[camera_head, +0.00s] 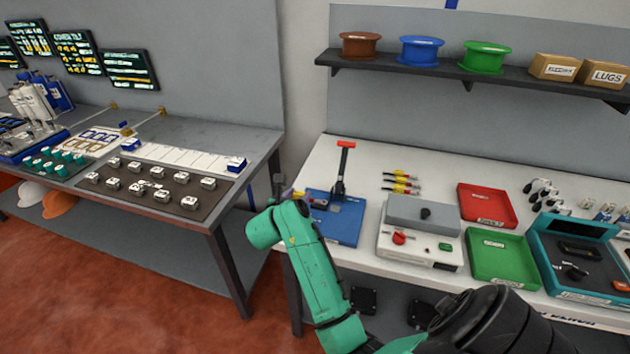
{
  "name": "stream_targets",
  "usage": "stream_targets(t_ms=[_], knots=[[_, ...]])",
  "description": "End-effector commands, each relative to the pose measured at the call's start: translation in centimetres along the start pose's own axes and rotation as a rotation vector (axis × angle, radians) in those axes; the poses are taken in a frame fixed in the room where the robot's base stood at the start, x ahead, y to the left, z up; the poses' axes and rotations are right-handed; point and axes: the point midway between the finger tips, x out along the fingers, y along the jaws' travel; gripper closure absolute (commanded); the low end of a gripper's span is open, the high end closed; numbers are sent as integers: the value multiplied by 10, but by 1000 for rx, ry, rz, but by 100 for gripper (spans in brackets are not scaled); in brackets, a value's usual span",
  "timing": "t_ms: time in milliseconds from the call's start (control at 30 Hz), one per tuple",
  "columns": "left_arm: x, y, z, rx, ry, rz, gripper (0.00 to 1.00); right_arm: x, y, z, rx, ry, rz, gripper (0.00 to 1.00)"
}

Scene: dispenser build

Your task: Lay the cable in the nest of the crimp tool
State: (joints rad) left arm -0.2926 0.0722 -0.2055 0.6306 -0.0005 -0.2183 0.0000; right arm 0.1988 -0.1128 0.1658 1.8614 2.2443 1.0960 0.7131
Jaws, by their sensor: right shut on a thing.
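The crimp tool stands at the left end of the white bench, with a blue base (348,222) and an upright dark lever with a red handle (346,145). My right gripper (279,186) is at the left edge of this bench, just left of the crimp tool. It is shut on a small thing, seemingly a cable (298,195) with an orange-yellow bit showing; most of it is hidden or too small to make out. My green right forearm covers the front left corner of the bench. The tool's nest is not clear from here. My left gripper is not in view.
Several yellow-ended cables (401,182) lie behind a grey and white machine (421,230). A red tray (487,204), a green tray (503,258) and a teal case (580,255) stand to the right. A grey table (190,133) stands left, across a gap.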

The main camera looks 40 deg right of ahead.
Motion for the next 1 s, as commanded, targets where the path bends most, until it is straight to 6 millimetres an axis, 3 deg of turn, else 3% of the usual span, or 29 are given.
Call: stream_targets(t_ms=[33, 100, 200, 267, 467, 800, 1000], knots=[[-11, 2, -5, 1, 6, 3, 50, 24, -8, 10, 4, 2, -11, 100], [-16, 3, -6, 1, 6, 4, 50, 55, -18, 12, 9, 4, -20, 100], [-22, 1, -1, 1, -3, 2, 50, 84, -30, 11, 14, 1, -31, 100], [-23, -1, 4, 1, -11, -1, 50, 94, -34, 9, 16, 1, -36, 100], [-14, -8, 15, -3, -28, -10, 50, 104, -37, -3, 16, -2, -40, 100], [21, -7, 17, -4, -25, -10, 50, 117, -37, -36, 13, -2, -41, 100], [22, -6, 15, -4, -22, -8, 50, 118, -37, -38, 14, -1, -41, 100]])
